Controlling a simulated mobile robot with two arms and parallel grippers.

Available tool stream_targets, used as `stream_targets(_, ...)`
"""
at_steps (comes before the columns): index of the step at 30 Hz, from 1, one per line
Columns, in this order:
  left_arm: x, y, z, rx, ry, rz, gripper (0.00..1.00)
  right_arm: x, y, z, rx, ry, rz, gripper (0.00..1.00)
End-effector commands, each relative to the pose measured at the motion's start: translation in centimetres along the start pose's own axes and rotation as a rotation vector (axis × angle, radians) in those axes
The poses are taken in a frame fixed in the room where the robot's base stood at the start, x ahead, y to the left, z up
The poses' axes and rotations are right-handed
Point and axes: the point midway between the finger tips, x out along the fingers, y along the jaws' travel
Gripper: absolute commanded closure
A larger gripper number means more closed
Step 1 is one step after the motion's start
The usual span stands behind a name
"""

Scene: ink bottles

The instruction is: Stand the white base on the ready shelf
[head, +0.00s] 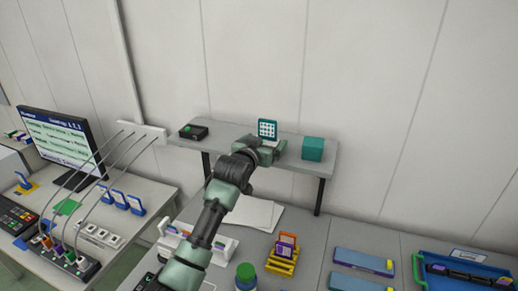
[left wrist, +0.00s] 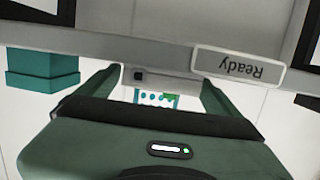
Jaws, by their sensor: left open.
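The white base (left wrist: 178,84) shows upside down in the left wrist view, between the two fingers of my left gripper (left wrist: 155,82). It has a dark square at one end and carries a teal-edged card with dots (left wrist: 155,98). In the head view that card (head: 267,128) rises upright above the wall shelf (head: 228,134), just behind my left gripper (head: 268,147), which hides the base. The gripper is open, its fingers on either side of the base. The base appears to stand on the shelf; the exact contact is hidden. The "Ready" label (left wrist: 238,67) is on the shelf edge.
A teal box (head: 313,149) stands on the shelf close to the right of my gripper. A black device (head: 193,131) sits at the shelf's left end. Below are papers (head: 252,213), a yellow rack (head: 283,262), blue cases (head: 363,262) and a blue tray (head: 425,268).

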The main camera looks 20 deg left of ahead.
Motion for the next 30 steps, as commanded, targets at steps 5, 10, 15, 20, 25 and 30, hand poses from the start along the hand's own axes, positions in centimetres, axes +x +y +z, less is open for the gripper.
stream_targets(5, -2.5, -0.1, 0.4, 0.001, 0.001, -0.001, 0.06, 1.0, 0.0, 0.0, 0.000, 0.001, 0.000, 1.00)
stream_targets(10, -5.9, -0.1, 0.4, 0.001, 0.002, 0.000, 0.06, 1.9, 0.0, 0.1, -0.001, 0.001, 0.000, 1.00)
stream_targets(15, -9.0, 0.0, 0.4, 0.000, 0.000, 0.000, 0.06, 2.7, 0.0, 0.2, -0.001, 0.001, 0.000, 1.00)
stream_targets(20, -10.9, 0.0, 0.2, 0.000, -0.001, 0.000, 0.06, 3.0, 0.0, 0.2, -0.001, 0.001, 0.000, 1.00)
stream_targets(25, -11.6, 0.0, 0.1, -0.001, -0.002, 0.000, 0.06, 3.1, 0.0, 0.2, -0.002, 0.001, 0.001, 1.00)
stream_targets(30, -11.6, 0.0, 0.1, -0.001, -0.002, 0.000, 0.06, 3.1, 0.1, 0.2, -0.002, 0.000, 0.002, 1.00)
